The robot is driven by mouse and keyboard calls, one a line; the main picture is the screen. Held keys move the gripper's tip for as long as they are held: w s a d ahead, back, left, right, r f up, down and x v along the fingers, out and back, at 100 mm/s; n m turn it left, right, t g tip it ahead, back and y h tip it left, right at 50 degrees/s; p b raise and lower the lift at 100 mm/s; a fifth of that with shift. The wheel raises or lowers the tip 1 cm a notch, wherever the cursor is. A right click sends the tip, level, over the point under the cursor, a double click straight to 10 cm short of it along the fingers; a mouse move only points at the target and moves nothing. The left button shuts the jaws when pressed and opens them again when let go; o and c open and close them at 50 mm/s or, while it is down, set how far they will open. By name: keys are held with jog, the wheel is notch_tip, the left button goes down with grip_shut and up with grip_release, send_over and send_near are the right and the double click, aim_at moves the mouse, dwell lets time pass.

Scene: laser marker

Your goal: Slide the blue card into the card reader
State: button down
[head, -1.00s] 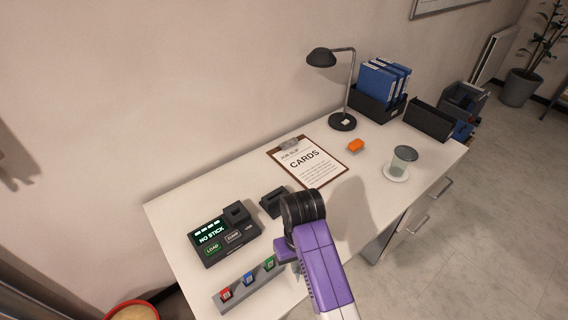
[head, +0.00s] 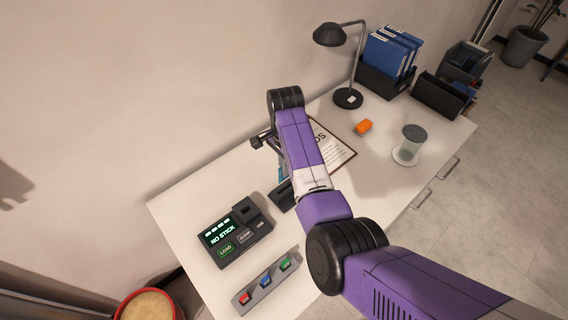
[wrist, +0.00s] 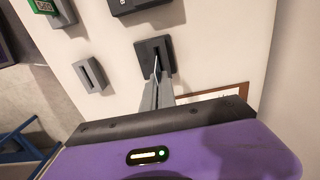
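The card reader (head: 284,196) is a small black block with a slot, beside the display unit and partly covered by my arm. In the wrist view the reader (wrist: 153,52) lies just beyond my fingertips. My gripper (wrist: 158,80) points down at it, fingers close together on a thin pale-blue edge that appears to be the blue card (wrist: 157,64). In the head view a bluish sliver of the card (head: 281,173) shows under my gripper (head: 266,142), close above the reader. I cannot tell whether its lower edge is in the slot.
A grey slotted holder (wrist: 90,75) stands empty near the reader. The display unit (head: 235,231) reads NO STICK. A rack (head: 266,283) holds red, blue and green sticks.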

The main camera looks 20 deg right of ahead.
aim_at(285, 178)
jog(key=shift+f+b, duration=2.05)
jog(key=shift+f, duration=0.25)
jog(key=shift+f+b, duration=0.3)
jog(key=shift+f, duration=0.3)
jog(key=shift+p, duration=0.55)
jog(key=shift+f+b, duration=0.7)
jog(key=shift+f, duration=0.2)
dwell(0.3)
jog(key=c, duration=1.6)
grip_release()
jog(key=shift+r, duration=0.1)
